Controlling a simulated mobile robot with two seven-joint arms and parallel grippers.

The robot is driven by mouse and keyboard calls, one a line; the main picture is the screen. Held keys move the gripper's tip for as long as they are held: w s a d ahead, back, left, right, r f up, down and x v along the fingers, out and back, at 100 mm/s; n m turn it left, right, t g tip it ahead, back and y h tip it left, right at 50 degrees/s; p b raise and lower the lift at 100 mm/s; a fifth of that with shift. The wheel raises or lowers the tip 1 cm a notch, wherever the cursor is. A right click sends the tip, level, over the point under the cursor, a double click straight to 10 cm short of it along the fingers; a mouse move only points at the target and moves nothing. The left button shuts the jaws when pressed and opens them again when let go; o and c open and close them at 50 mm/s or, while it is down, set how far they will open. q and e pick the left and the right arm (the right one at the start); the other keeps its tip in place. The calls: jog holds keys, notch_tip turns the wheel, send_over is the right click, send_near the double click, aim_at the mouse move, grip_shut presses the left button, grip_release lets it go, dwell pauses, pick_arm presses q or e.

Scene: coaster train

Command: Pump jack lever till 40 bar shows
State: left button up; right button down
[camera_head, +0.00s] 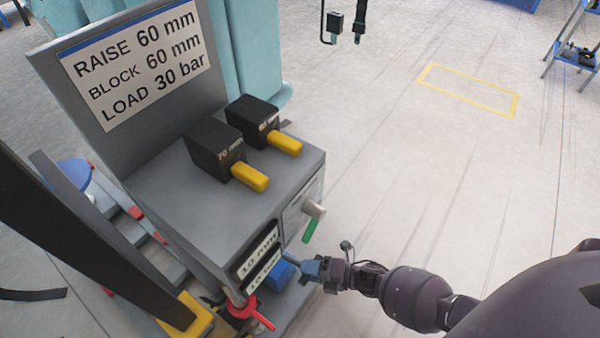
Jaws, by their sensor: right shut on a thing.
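My right gripper (312,268) comes in from the lower right and is shut on the end of the jack lever (291,258), low beside the grey cabinet. Only a short dark piece of the lever shows. Part of a blue jack body (275,278) shows beneath it, half hidden by the cabinet. A red valve handle (258,316) is at the cabinet's foot. No pressure reading can be made out. My left gripper is not in view.
The grey cabinet (165,190) carries a sign (140,65) reading raise 60 mm, block 60 mm, load 30 bar. Two black blocks (215,150) with yellow tabs lie on top. A green-tipped handle (311,226) juts from its side.

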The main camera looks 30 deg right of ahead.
jog(key=shift+a+f, duration=0.1)
jog(key=shift+f, duration=1.6)
jog(key=shift+s, duration=0.1)
jog(key=c, duration=1)
grip_release()
jog(key=shift+f, duration=0.2)
jog(key=o, duration=0.5)
jog(key=shift+s, duration=0.1)
jog(key=shift+o, duration=0.2)
jog(key=shift+s+d, duration=0.1)
jog(key=shift+d, duration=0.1)
jog(key=p+v, duration=0.1)
jog(key=v, duration=0.9)
jog(key=shift+s+d, duration=0.2)
jog(key=shift+s, duration=0.05)
